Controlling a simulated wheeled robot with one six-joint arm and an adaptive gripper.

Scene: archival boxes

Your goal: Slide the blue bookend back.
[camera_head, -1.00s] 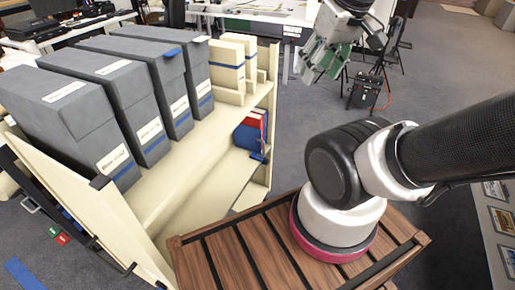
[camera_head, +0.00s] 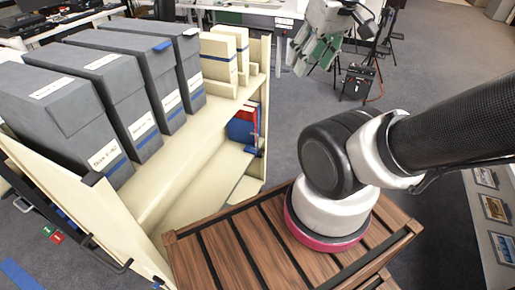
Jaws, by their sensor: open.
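A blue bookend-like piece (camera_head: 240,131) stands upright on the lower shelf of the cream cart, at its far right end. It is small here, and a blue foot shows low beside it. A red book or binder (camera_head: 247,112) is right against it. My gripper (camera_head: 311,66) is open and empty at the top of the view, with green-faced fingers pointing down. It hangs beyond the cart's right end, well above the floor and apart from the blue piece.
A black case (camera_head: 358,82) sits on the floor behind.

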